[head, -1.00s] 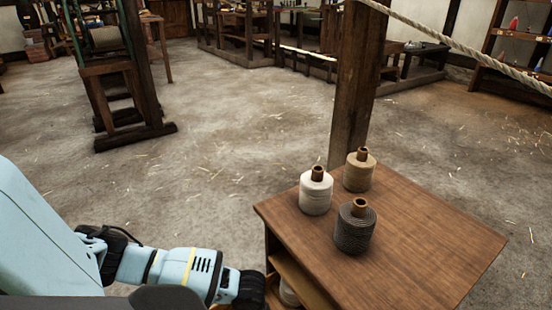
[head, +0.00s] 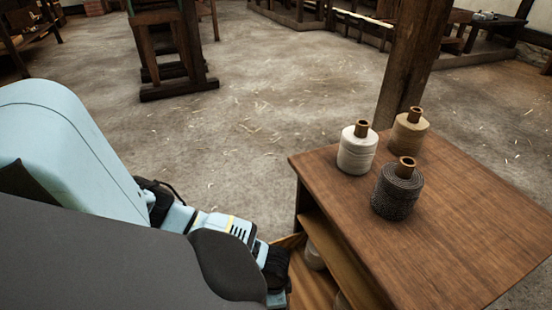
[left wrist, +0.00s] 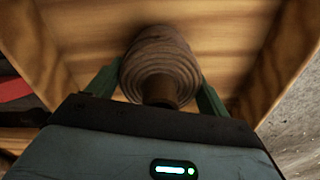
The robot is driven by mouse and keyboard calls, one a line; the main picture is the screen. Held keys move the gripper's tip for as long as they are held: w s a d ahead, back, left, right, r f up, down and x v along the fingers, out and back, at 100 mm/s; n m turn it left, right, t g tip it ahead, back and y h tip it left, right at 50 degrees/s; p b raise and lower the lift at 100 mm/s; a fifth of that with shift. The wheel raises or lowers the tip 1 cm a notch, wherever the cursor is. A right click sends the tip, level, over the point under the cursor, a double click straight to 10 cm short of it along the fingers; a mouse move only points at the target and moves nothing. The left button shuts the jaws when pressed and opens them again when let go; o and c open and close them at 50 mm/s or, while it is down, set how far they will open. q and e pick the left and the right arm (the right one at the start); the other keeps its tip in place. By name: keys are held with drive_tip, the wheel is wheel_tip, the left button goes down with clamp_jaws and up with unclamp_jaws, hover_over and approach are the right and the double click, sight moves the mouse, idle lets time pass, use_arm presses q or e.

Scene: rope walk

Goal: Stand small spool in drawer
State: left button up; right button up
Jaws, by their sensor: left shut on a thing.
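In the left wrist view a brown wound spool (left wrist: 160,48) sits between the two green fingers of my left gripper (left wrist: 160,76), which is shut on it. The spool's core end points toward the wrist. Behind it is the pale wooden inside of the drawer (left wrist: 235,25), with a side wall on each side. I cannot tell whether the spool touches the drawer floor. In the head view my left wrist reaches to the open drawer (head: 312,280) below the cabinet top; the gripper's fingers and held spool are hidden. My right gripper is not in view.
A white spool (head: 356,150), a tan spool (head: 408,132) and a dark grey spool (head: 397,192) stand on the cabinet top (head: 455,230). A pale spool (head: 313,257) shows under the top's edge. A wooden post (head: 412,65) rises behind. A red thing (left wrist: 14,86) lies left of the drawer.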

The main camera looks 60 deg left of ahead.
use_arm(q)
drive_tip(key=shift+r, duration=0.1)
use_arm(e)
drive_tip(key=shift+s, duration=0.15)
use_arm(q)
drive_tip(key=o, duration=0.9)
drive_tip(key=shift+f, duration=0.2)
drive_tip(key=shift+c, duration=0.2)
drive_tip(key=shift+o, duration=1.4)
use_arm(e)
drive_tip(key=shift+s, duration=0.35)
use_arm(q)
wheel_tip(320, 180, up, 12)
drive_tip(key=p, duration=0.6)
drive_tip(key=shift+f, duration=0.15)
drive_tip(key=shift+r, duration=0.35)
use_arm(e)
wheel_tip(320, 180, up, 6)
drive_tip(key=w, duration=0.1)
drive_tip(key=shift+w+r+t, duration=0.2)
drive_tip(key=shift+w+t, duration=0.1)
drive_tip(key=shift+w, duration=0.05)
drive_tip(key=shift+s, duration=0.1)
